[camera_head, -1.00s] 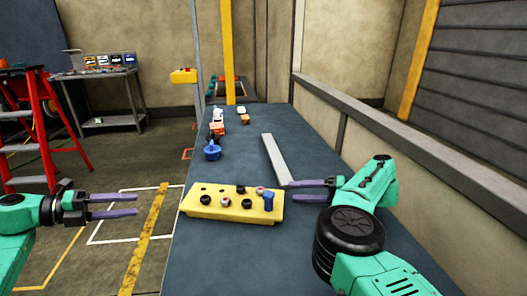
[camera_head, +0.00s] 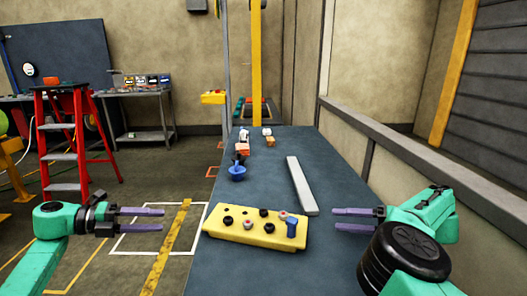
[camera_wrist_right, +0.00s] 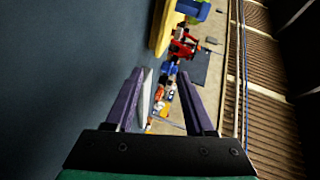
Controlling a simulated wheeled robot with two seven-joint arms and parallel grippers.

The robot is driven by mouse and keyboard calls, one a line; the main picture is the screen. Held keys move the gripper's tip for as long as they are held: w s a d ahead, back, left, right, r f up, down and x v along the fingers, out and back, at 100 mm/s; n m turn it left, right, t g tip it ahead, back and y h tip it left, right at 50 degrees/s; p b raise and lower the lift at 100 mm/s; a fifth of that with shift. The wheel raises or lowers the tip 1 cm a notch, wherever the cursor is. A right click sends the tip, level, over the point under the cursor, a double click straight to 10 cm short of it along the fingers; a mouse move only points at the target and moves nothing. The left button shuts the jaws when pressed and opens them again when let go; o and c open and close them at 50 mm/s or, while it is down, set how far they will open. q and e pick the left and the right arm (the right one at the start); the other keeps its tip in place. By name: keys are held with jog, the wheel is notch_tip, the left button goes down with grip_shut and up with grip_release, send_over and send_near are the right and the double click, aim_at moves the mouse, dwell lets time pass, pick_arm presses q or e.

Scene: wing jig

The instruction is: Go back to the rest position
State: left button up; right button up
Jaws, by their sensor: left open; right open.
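My left gripper (camera_head: 140,219) is open and empty, out over the floor to the left of the blue-grey table (camera_head: 330,185). My right gripper (camera_head: 358,221) is open and empty over the table, to the right of the yellow block (camera_head: 250,238). It also shows in the right wrist view (camera_wrist_right: 168,98), its two purple fingers apart. A long grey bar (camera_head: 301,186) lies on the table beyond the right gripper. The yellow block holds several black and light knobs and a blue piece (camera_head: 292,227).
A blue item (camera_head: 237,171) and small orange and white items (camera_head: 243,141) stand farther back on the table. A wall ledge (camera_head: 425,150) runs along the right. A red stepladder (camera_head: 65,145) and a workbench (camera_head: 140,92) stand at the left. Floor left of the table is open.

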aim_at(305, 217)
jog(key=x, duration=0.7)
jog(key=shift+a, duration=0.3)
